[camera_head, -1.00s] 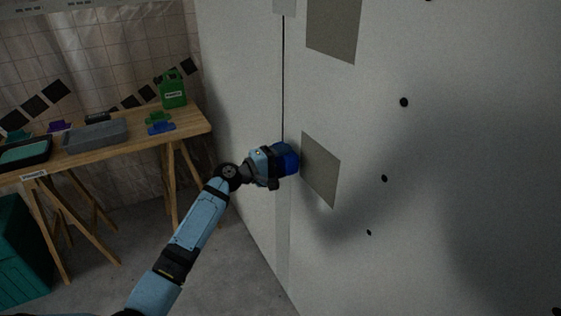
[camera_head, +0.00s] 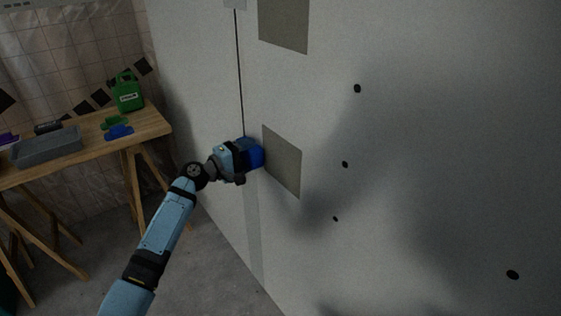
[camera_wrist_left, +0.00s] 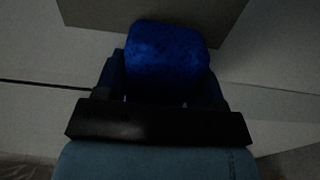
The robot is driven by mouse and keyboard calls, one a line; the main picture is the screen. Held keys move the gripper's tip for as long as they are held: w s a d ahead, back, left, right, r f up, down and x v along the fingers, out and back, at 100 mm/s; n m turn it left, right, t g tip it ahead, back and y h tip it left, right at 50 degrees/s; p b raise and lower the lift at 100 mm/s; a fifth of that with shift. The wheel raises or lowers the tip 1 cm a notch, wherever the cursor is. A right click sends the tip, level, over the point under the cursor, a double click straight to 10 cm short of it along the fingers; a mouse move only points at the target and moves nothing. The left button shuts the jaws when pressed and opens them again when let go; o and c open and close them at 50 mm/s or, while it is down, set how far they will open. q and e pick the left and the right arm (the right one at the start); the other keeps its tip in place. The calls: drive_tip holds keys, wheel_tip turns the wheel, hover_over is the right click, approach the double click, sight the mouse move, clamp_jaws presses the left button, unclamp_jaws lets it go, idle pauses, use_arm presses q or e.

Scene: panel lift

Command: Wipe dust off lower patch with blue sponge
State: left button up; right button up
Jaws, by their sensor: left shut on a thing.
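The blue sponge (camera_head: 256,156) is held in my left gripper (camera_head: 245,157), which is shut on it, close to the left edge of the lower dust patch. The sponge also fills the middle of the left wrist view (camera_wrist_left: 168,60). The lower patch (camera_head: 283,162) is a grey-brown rectangle on the white wall panel. In the left wrist view the patch (camera_wrist_left: 95,12) shows behind the sponge. I cannot tell whether the sponge touches the wall. My right gripper is not in view.
An upper grey-brown patch (camera_head: 284,24) is above on the same white panel (camera_head: 430,150). A wooden trestle table (camera_head: 150,124) at the left bears a green canister (camera_head: 127,93), a grey tray (camera_head: 47,146), and green and blue (camera_head: 119,132) items. Grey floor lies between.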

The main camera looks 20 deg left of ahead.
use_arm(q)
drive_tip(key=shift+w+d, duration=0.35)
drive_tip(key=shift+w, duration=0.1)
idle(1.0)
